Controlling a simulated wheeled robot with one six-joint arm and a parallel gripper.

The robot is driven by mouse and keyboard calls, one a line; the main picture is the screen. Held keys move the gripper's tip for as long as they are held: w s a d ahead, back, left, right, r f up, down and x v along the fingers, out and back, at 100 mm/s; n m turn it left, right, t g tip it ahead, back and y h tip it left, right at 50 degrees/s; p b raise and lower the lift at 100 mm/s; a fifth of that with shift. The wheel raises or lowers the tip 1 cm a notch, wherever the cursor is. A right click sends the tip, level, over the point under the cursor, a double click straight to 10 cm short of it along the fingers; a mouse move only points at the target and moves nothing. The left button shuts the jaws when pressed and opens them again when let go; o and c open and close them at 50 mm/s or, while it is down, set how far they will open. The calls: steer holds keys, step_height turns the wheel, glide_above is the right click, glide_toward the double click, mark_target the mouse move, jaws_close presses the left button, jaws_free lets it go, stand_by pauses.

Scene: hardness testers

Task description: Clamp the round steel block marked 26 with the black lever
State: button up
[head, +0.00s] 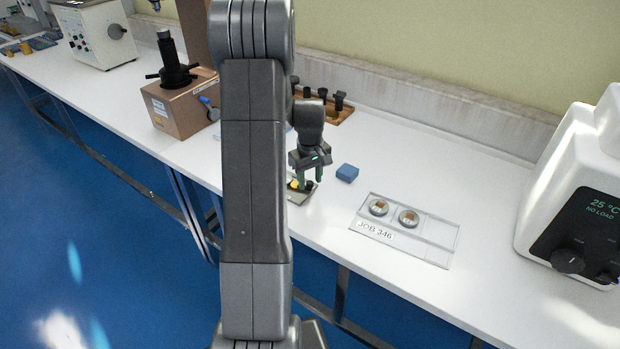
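My gripper (310,182) points down just above a small plate (300,198) that carries a yellow part (294,184) and a small black part (309,186). Its two greenish fingers are apart, with the black part showing low between them; I cannot tell whether they touch it. I cannot tell whether this black part is the lever. Two round steel blocks, a left one (379,207) and a right one (408,217), sit in a clear tray (437,238) labelled JOB 346. Their marks are too small to read. My arm hides part of the small plate's surroundings.
A blue block (347,173) lies right of my gripper. Behind it stands a wooden rack (345,112) with black pieces. The bench front edge is close to the small plate.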

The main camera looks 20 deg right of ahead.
mark_target(310, 182)
step_height(310, 182, up, 14)
stand_by(0.7)
steer(key=shift+f, duration=0.15)
step_height(310, 182, down, 14)
steer(key=shift+r, duration=0.1)
stand_by(0.5)
